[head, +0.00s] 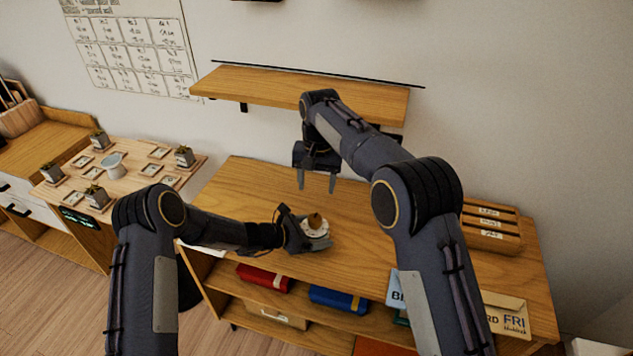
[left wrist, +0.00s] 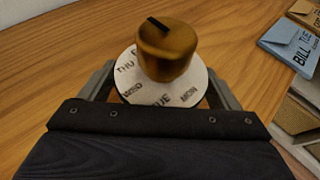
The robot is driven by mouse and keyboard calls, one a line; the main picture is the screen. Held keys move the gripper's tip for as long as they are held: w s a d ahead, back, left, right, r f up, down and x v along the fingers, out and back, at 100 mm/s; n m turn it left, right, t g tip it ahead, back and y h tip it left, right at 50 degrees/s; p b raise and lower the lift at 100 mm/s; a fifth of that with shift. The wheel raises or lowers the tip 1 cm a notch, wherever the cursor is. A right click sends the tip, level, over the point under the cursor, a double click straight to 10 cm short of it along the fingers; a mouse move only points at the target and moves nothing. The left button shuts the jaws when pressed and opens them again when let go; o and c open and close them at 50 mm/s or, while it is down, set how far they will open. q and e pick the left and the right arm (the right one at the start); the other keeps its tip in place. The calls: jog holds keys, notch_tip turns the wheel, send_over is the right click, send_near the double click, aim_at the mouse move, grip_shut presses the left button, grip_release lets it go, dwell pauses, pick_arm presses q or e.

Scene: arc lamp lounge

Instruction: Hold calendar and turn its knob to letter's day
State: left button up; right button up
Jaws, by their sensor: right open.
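The calendar (head: 316,232) is a white disc with a brown-gold knob (head: 315,220), lying on the wooden table. In the left wrist view the disc (left wrist: 150,95) shows THU, WED, TUE and MON along its near side; the knob (left wrist: 167,55) has a black mark on top, and the far lettering is hidden behind it. My left gripper (head: 308,238) has one finger against each side of the disc. My right gripper (head: 317,181) is open and empty, above and behind the calendar. A cream letter (head: 507,314) reads FRI; a blue one reads BILL, with TUE in the left wrist view (left wrist: 292,42).
A wooden sorter (head: 490,226) with labelled slots stands at the table's right end. A wall shelf (head: 310,92) hangs behind my right arm. The tabletop around the calendar is clear.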

pick_arm(q)
jog(key=shift+o, duration=1)
